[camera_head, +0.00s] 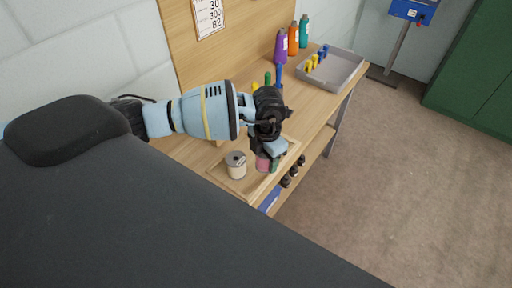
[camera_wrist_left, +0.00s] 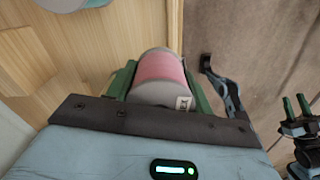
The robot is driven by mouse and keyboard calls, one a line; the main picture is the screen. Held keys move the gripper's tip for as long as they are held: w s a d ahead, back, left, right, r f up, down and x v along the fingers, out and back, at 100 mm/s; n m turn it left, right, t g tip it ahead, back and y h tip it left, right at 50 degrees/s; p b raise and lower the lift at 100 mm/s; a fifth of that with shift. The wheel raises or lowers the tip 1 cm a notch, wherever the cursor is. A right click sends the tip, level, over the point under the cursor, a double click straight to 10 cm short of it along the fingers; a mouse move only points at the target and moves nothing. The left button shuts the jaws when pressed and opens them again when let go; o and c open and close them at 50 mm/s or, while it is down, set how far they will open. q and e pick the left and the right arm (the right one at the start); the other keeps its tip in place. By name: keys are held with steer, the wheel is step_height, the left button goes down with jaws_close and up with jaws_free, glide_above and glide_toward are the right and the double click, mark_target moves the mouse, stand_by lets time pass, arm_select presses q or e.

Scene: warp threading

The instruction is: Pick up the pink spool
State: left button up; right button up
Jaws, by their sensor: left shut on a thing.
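The pink spool (camera_head: 263,164) is under my left gripper (camera_head: 270,158), near the front right edge of the wooden tray (camera_head: 223,178) in the head view. In the left wrist view the pink spool (camera_wrist_left: 162,68) lies between the green fingers of my left gripper (camera_wrist_left: 160,85), which is shut on it. Its grey end with a small printed label faces that camera. Whether its underside touches the tray is hidden. My right gripper (camera_wrist_left: 296,105) shows small at the right of the left wrist view, with a gap between its green fingers.
A grey bin (camera_head: 335,72) and purple, orange and teal bottles (camera_head: 293,38) stand at the far end of the workbench. Dark items sit below the bench's front edge. Open floor lies to the right.

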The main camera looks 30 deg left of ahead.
arm_select(q)
steer(key=s+d, duration=0.4)
steer(key=d, duration=0.4)
steer(key=shift+d+r, duration=0.25)
steer(key=shift+r, duration=0.2)
steer(key=shift+s, duration=0.1)
